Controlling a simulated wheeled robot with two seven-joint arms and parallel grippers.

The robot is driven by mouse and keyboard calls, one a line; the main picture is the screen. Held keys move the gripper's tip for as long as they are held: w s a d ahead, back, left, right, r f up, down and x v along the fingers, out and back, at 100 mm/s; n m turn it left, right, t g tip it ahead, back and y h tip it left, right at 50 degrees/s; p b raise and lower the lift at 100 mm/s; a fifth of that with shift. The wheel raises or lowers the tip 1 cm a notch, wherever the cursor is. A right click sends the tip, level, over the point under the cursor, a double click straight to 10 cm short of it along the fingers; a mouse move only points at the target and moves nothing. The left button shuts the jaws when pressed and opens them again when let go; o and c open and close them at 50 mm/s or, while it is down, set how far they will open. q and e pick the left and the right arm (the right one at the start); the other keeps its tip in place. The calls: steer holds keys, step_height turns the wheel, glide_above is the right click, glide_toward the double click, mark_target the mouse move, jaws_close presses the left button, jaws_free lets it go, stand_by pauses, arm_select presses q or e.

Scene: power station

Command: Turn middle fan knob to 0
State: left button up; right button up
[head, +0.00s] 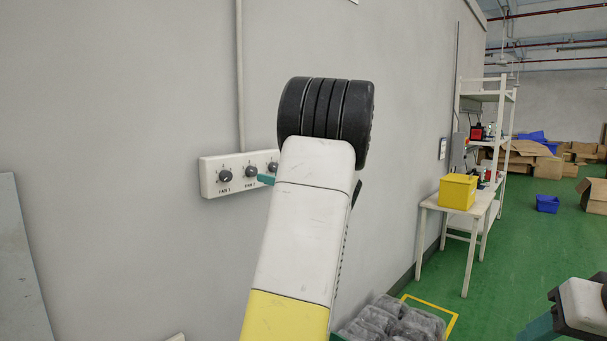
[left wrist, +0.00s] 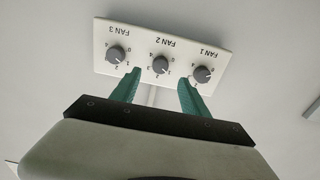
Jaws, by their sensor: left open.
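A white panel (head: 209,182) on the grey wall carries a row of three dark knobs. The middle fan knob (head: 251,171) is the one marked FAN 2; the FAN 1 knob (head: 225,176) is left of it and the FAN 3 knob (head: 273,167) right. In the left wrist view the panel appears upside down, with the middle knob (left wrist: 160,65) just beyond and between the fingertips. My left gripper (left wrist: 161,77) is open and empty, with teal fingers apart. In the head view its fingertip (head: 266,179) shows beside the middle knob. The knob's exact setting is too small to read.
A white table (head: 431,201) with a yellow bin (head: 458,191) stands along the wall at right. A crate of grey packets (head: 390,322) is on the floor below my arm. My right gripper (head: 541,328) shows partly at bottom right. Green floor between is clear.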

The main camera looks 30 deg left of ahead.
mark_target(254, 173)
arm_select(q)
steer(key=x, duration=0.7)
steer(key=shift+a, duration=0.4)
steer(key=shift+c, duration=0.2)
jaws_close()
